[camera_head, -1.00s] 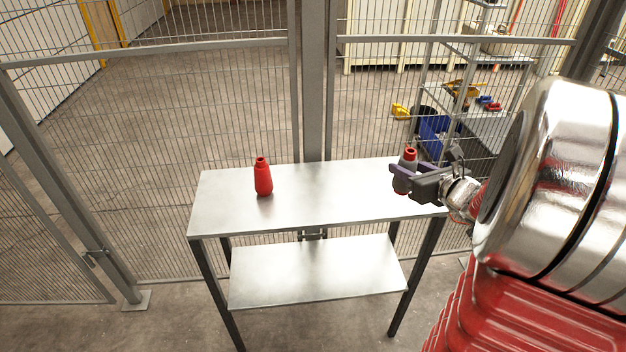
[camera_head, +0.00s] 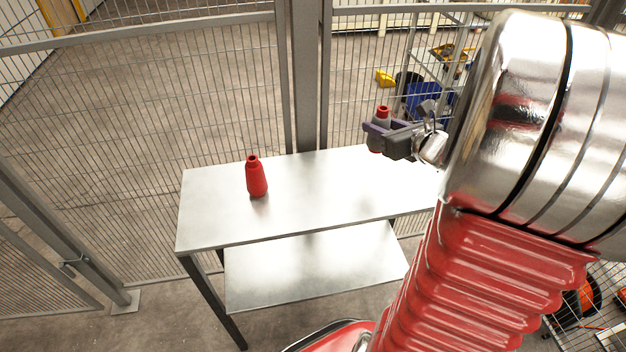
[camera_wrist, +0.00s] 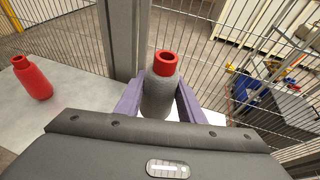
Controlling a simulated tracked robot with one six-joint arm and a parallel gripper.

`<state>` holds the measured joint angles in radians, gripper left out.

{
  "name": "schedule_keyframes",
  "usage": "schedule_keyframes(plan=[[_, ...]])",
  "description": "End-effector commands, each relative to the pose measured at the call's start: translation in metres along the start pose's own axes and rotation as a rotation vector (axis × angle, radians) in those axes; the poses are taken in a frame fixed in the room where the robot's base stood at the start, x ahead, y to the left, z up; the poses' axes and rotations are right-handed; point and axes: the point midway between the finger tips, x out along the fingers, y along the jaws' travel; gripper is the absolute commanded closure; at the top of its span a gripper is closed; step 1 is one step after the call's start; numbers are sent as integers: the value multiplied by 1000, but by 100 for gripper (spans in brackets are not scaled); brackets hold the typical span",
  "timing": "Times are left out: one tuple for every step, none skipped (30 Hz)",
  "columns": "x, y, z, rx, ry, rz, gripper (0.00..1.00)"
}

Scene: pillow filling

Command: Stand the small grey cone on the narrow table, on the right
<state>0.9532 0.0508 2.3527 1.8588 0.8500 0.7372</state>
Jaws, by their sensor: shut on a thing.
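The small grey cone (camera_head: 376,143) has a grey body and a red top. My gripper (camera_head: 378,132) is shut on it and holds it roughly upright. In the head view it appears over the back right part of the narrow table (camera_head: 300,205); the gap beneath it is hard to judge. In the wrist view the grey cone (camera_wrist: 159,93) sits between the two purple fingers (camera_wrist: 158,103). The table's right end is partly hidden behind my arm.
A red cone-shaped bottle (camera_head: 256,178) stands on the left part of the table, also in the wrist view (camera_wrist: 34,80). A wire fence with a grey post (camera_head: 305,75) runs behind the table. The tabletop's middle is clear. A lower shelf (camera_head: 310,268) is empty.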

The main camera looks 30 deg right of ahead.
Motion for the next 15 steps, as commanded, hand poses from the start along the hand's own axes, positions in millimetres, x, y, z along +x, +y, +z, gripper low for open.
schedule_keyframes(plan=[[0,0,0,0,-1,-1,90],[0,-1,0,0,-1,-1,90],[0,-1,0,0,0,-2,90],[0,-1,0,0,0,-2,90],[0,-1,0,0,-1,-2,90],[0,-1,0,1,0,-2,90],[0,-1,0,1,0,-2,90],[0,-1,-1,1,0,-2,90],[1,-1,-3,3,0,-2,90],[1,-1,-5,4,0,-1,90],[2,-1,-8,4,1,-1,90],[4,-1,-12,4,1,0,90],[5,0,-16,4,2,0,90],[7,0,-20,5,2,-1,90],[9,0,-26,6,4,-1,90]])
